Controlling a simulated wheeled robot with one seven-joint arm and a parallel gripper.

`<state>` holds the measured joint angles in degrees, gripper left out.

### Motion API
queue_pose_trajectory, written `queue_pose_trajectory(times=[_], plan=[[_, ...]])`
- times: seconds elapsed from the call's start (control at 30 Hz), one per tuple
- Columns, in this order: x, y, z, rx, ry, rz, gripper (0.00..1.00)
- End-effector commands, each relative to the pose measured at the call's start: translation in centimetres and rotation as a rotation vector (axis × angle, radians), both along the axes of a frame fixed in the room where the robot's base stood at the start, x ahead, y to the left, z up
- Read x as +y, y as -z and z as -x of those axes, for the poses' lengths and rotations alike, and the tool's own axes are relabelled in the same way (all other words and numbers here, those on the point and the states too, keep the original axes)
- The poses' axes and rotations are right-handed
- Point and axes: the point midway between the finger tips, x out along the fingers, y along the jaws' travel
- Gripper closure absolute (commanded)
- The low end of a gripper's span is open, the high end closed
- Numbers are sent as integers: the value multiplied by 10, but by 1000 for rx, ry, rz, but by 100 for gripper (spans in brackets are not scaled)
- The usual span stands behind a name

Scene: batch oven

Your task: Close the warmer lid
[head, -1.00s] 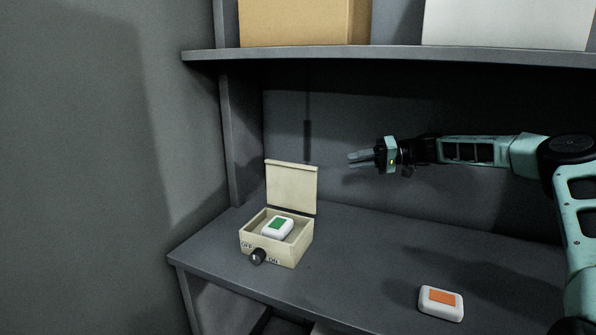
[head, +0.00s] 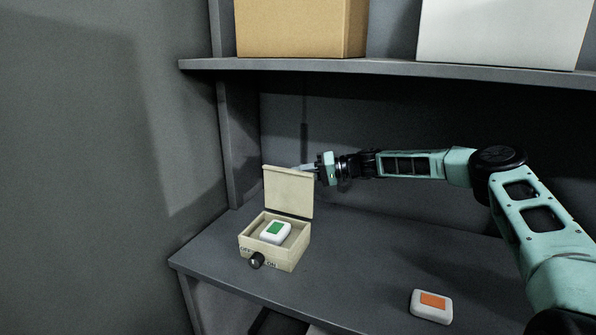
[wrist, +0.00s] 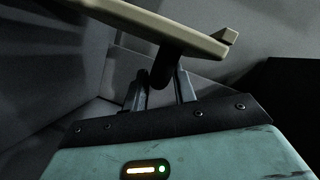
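The warmer is a small cream box (head: 285,258) on the shelf with its lid (head: 288,192) standing up, tilted slightly back. A white block with a green top (head: 276,232) lies inside it. A black knob (head: 257,260) sits on the front between OFF and ON marks. My gripper (head: 303,168) is at the lid's top right, its fingertips partly hidden behind the lid. In the wrist view the lid (wrist: 165,27) crosses above the fingers (wrist: 160,88), which stand apart. A dark round part shows between them; I cannot tell what it is. Contact with the lid is unclear.
A white block with an orange top (head: 431,306) lies on the shelf at front right. An upper shelf (head: 400,70) with a brown box (head: 300,28) and a white box (head: 500,32) overhangs. A side post (head: 238,140) stands left behind the warmer. The shelf between is clear.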

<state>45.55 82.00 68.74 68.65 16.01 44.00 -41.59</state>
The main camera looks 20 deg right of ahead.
Motion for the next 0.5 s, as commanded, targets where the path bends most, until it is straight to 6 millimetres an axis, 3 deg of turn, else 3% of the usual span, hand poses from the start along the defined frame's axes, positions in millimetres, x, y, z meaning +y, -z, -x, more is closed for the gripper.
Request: queue_pose_trajectory(times=[0.43, 0.5], plan=[[10, 3, -5, 1, 1, 0, 73], [10, 3, -5, 1, 1, 0, 90]])
